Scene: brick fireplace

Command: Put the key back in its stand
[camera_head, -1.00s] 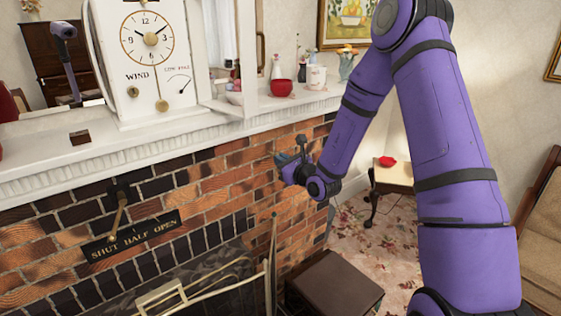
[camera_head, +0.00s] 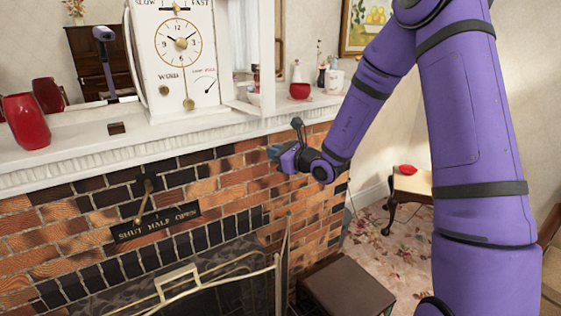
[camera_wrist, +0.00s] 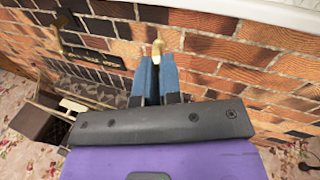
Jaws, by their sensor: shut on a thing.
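My gripper (camera_head: 274,153) is in front of the brick fireplace wall, below the mantel's edge. In the wrist view its two blue fingers (camera_wrist: 157,62) are shut on a small brass-coloured key (camera_wrist: 158,46), whose end sticks out past the fingertips. The key cannot be made out in the head view. A small dark brown block (camera_head: 116,128), which looks like the key's stand, sits on the mantel left of the white clock (camera_head: 178,60). My gripper is well to the right of the block and lower than it.
The white mantel (camera_head: 60,160) juts out above the bricks. A red vase (camera_head: 26,120) stands at its left, and a red bowl (camera_head: 299,90) and cups at its right. A brass damper lever (camera_head: 146,198) sticks out above the "SHUT HALF OPEN" plate (camera_head: 155,225). A brown box (camera_head: 345,288) stands below.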

